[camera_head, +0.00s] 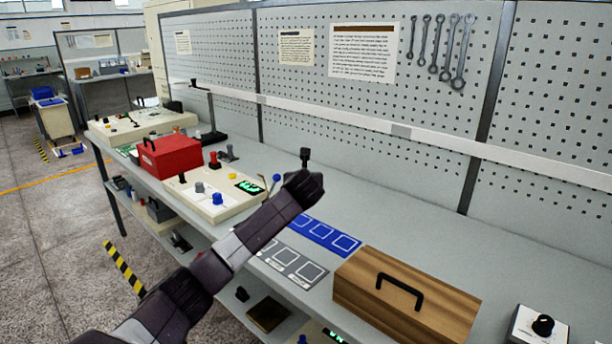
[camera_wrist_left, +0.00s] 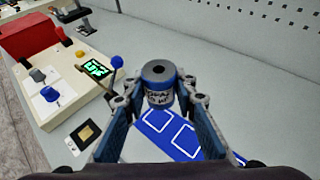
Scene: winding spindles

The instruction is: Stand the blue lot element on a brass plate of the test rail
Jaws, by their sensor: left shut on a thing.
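The blue lot element (camera_wrist_left: 160,97) is a grey cylinder with a hole in its top and a blue, lettered band. In the left wrist view it stands upright between the fingers of my left gripper (camera_wrist_left: 160,100), which is shut on it. In the head view my left gripper (camera_head: 303,188) is over the bench beside the cream console, and the element is hidden there.
The cream console (camera_head: 215,207) carries knobs and a green display (camera_head: 250,187). A red box (camera_head: 170,155) stands behind it. The blue mat (camera_head: 328,236) and grey mat (camera_head: 293,264) lie before a wooden box (camera_head: 405,295). A pegboard wall backs the bench; the strip before it is clear.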

